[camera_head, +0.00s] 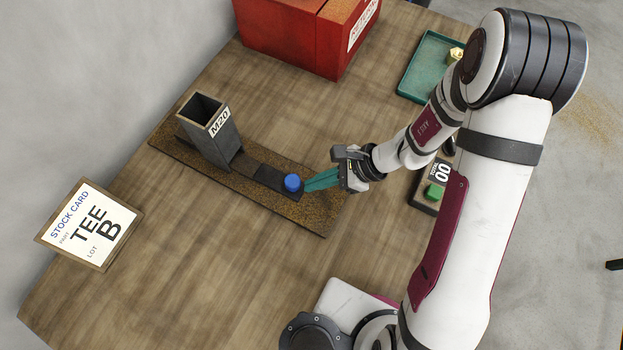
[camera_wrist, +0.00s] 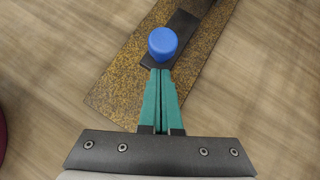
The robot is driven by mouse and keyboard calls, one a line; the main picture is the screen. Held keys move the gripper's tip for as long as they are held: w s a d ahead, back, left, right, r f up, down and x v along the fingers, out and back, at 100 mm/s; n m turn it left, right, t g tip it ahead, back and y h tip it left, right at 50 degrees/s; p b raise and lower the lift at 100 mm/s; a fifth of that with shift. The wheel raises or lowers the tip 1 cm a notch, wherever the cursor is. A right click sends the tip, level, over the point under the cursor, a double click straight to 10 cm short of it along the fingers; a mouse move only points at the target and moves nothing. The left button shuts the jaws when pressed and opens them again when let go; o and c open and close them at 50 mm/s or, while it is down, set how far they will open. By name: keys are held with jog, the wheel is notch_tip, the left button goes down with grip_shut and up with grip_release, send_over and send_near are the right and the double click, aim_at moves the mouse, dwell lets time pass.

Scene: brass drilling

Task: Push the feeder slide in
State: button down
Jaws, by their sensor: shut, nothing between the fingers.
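The feeder slide (camera_head: 270,179) is a dark flat bar with a round blue knob (camera_head: 292,183) at its outer end. It lies along a speckled brown base plate (camera_head: 315,214). A grey square feeder tube (camera_head: 213,137) marked M20 stands upright at the plate's other end. My gripper (camera_head: 308,185) has teal fingers, shut and empty, with the tips right beside the knob on its outer side. In the wrist view the knob (camera_wrist: 162,43) is just ahead of the shut fingers (camera_wrist: 159,73). I cannot tell whether they touch it.
A red box (camera_head: 300,35) stands at the back, with a green tray (camera_head: 430,68) to its right holding a yellowish part. A counter with a green button (camera_head: 434,191) is right of my gripper. A stock card reading TEE B (camera_head: 90,226) stands at left. The front table is clear.

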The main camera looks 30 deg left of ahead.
jog(key=shift+s+a, duration=0.2)
jog(key=shift+a, duration=0.2)
jog(key=a, duration=0.6)
jog(key=shift+a, duration=0.35)
jog(key=shift+s, duration=0.1)
